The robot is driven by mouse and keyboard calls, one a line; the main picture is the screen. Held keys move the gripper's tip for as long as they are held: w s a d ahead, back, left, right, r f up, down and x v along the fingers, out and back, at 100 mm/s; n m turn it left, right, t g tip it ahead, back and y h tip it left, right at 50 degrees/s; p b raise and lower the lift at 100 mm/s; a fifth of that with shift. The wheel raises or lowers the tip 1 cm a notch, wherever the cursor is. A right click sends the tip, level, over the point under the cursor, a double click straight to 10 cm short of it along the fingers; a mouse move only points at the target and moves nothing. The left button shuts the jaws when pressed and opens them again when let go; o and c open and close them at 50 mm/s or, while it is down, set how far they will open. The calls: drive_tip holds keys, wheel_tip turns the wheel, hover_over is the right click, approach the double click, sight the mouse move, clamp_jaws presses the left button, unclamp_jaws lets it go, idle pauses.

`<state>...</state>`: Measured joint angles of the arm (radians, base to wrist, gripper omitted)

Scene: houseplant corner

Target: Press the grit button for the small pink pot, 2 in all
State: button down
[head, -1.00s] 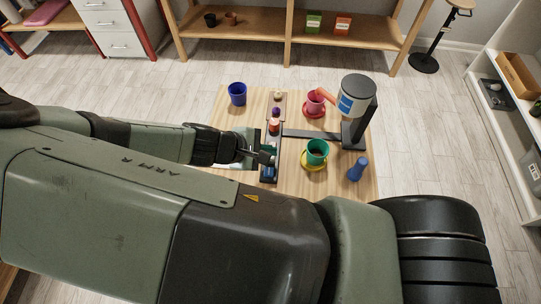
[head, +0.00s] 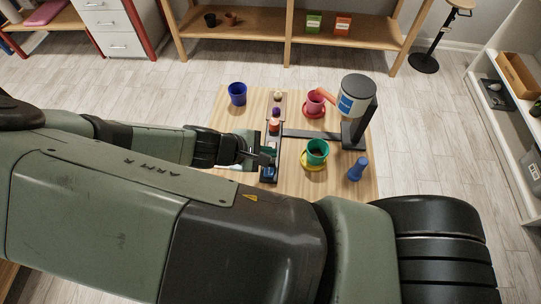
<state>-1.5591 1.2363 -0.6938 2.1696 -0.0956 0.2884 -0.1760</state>
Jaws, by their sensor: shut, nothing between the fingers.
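The small pink pot (head: 316,102) stands in a red saucer (head: 313,114) at the right back of the wooden table, under the spout of a dispenser (head: 356,96) with a blue label. A dark strip of buttons (head: 267,180) runs front to back along the middle of the table. A red button (head: 274,126), a purple button (head: 276,112) and a pale button (head: 278,95) show on it, and a blue one (head: 269,172) at its near end. Which one is for grit cannot be read. My gripper (head: 268,157) is shut and empty, over the near part of the strip.
A green pot (head: 317,150) in a yellow saucer (head: 307,165) and a blue bottle-like object (head: 357,169) stand at the right. A blue pot (head: 237,93) stands at the back left. My arm covers the table's near left part.

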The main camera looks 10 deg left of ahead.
drive_tip(key=shift+f, duration=0.55)
idle(0.7)
drive_tip(key=shift+r, duration=0.95)
drive_tip(key=shift+r, duration=2.5)
idle(0.7)
drive_tip(key=shift+r, duration=1.9)
drive_tip(key=shift+f, duration=0.1)
drive_tip(key=shift+f, duration=4.35)
